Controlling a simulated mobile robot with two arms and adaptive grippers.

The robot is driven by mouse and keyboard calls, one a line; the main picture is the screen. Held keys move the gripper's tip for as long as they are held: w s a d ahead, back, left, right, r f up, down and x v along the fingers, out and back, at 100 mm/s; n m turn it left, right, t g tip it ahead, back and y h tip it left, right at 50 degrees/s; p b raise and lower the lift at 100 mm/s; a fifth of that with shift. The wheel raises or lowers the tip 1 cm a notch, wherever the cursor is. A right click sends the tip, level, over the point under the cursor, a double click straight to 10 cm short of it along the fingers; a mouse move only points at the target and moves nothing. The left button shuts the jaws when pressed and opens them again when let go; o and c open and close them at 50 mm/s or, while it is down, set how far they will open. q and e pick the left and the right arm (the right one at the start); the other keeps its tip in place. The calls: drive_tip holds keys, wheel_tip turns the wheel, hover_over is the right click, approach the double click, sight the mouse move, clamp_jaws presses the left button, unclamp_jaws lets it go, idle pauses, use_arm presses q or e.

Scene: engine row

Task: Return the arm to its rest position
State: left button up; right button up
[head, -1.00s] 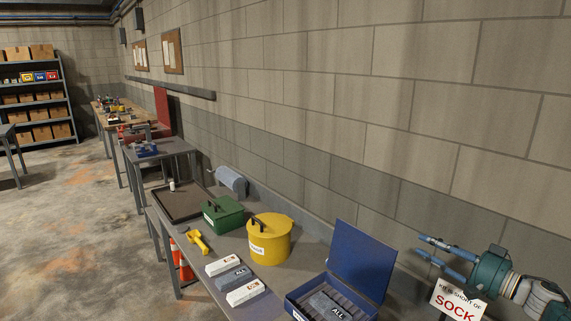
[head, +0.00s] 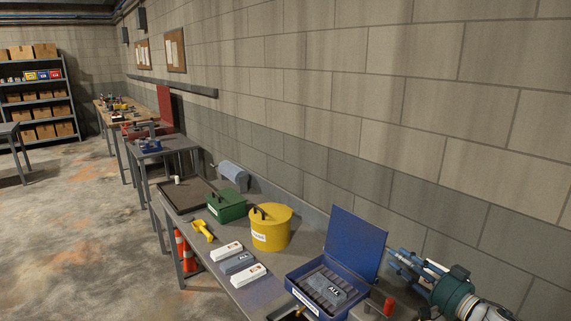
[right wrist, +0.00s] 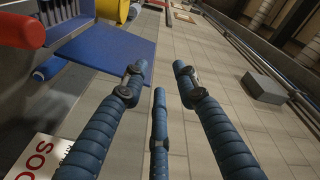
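My right gripper (head: 393,260) is at the lower right of the head view, beside the raised lid of the blue kit box. In the right wrist view its blue fingers (right wrist: 159,78) are spread apart with nothing between them. It is open and empty, in front of the wall. My left gripper is not in view.
The blue kit box (head: 288,279) stands open on the bench, dark pieces inside. A yellow pot (head: 270,236), green box (head: 227,208), yellow tool (head: 202,230) and several small cartons (head: 239,263) share the bench. A sign (right wrist: 35,160) and red cylinder (right wrist: 18,32) show in the wrist view.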

drive_tip(key=s+a+f+g+h, duration=0.3)
drive_tip(key=s+a+f+h, duration=0.6)
drive_tip(key=s+f, duration=0.55)
drive_tip(key=s+a+f+n+g, duration=0.1)
drive_tip(key=s+f+n+g, duration=0.15)
drive_tip(key=s, duration=0.85)
drive_tip(key=s+a+f+n+g, duration=0.1)
drive_tip(key=s+g, duration=0.3)
drive_tip(key=s, duration=0.7)
drive_tip(key=s+f+n+g, duration=0.2)
drive_tip(key=s+g, duration=0.1)
drive_tip(key=s, duration=0.8)
wheel_tip(320, 180, down, 36)
drive_tip(key=s+g+b, duration=0.1)
drive_tip(key=s+b, duration=0.2)
drive_tip(key=b, duration=0.5)
use_arm(q)
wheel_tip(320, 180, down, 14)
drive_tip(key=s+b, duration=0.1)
drive_tip(key=b, duration=0.5)
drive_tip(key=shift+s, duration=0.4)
use_arm(e)
drive_tip(key=s+d+f, duration=0.1)
drive_tip(key=s+f, duration=0.7)
drive_tip(key=f, duration=0.2)
drive_tip(key=s+d+f+g, duration=0.1)
drive_tip(key=s+f, duration=0.6)
drive_tip(key=f, duration=0.3)
drive_tip(key=shift+s+d+f, duration=0.25)
drive_tip(key=shift+s+d, duration=0.15)
